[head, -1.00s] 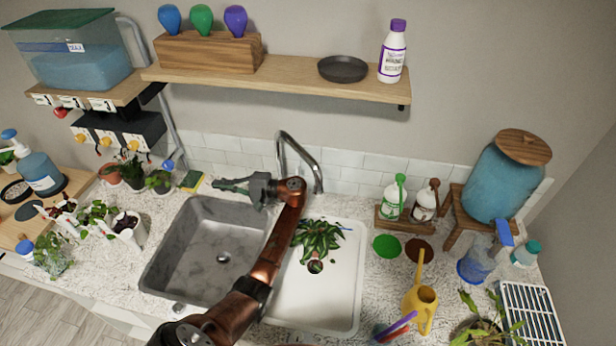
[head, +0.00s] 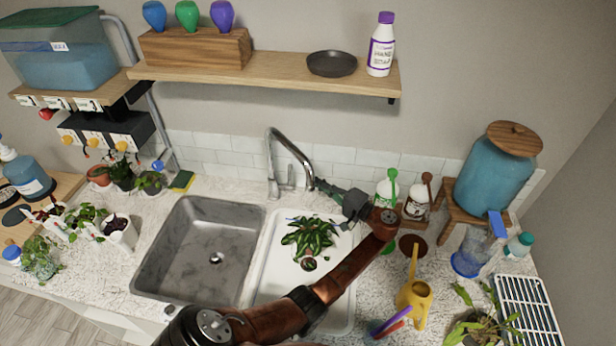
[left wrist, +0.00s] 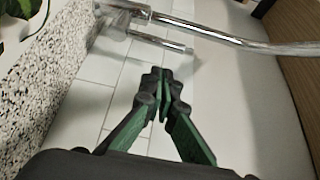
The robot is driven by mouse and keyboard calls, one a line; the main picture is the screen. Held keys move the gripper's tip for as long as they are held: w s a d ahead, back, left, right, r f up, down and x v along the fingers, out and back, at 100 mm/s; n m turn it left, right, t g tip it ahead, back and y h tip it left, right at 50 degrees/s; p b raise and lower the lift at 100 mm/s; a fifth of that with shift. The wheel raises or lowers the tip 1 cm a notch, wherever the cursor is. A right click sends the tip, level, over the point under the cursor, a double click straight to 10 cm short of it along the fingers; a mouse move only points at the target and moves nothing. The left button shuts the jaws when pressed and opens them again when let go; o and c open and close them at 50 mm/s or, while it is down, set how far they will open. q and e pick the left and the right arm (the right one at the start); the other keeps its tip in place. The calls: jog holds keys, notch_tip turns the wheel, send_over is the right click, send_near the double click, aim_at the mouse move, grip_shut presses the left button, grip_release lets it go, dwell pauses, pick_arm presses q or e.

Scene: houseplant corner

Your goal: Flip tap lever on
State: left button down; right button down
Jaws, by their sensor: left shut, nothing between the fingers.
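The chrome tap (head: 290,147) stands behind the two basins, its spout arching up and to the right. Its short lever (head: 291,177) sits beside the base, on the right side of the tap. My left gripper (head: 319,185) is shut and empty, just right of the lever, with its fingers pointing left toward it. In the left wrist view the shut green-and-black fingers (left wrist: 161,76) point toward the lever (left wrist: 165,42), with a gap visible in the picture. The spout (left wrist: 235,40) crosses above. Contact cannot be confirmed. My right gripper is out of view.
A leafy plant (head: 309,236) lies in the white basin (head: 270,283); the grey basin (head: 190,255) is empty. White bottles (head: 416,203) stand close to the right of my gripper. The wooden shelf (head: 280,80) hangs above, and the tiled wall (head: 345,161) is behind.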

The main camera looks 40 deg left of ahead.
pick_arm(q)
jog(key=a, duration=0.9)
jog(key=shift+a+p, duration=0.3)
jog(key=shift+p, duration=0.15)
jog(key=shift+w, duration=0.1)
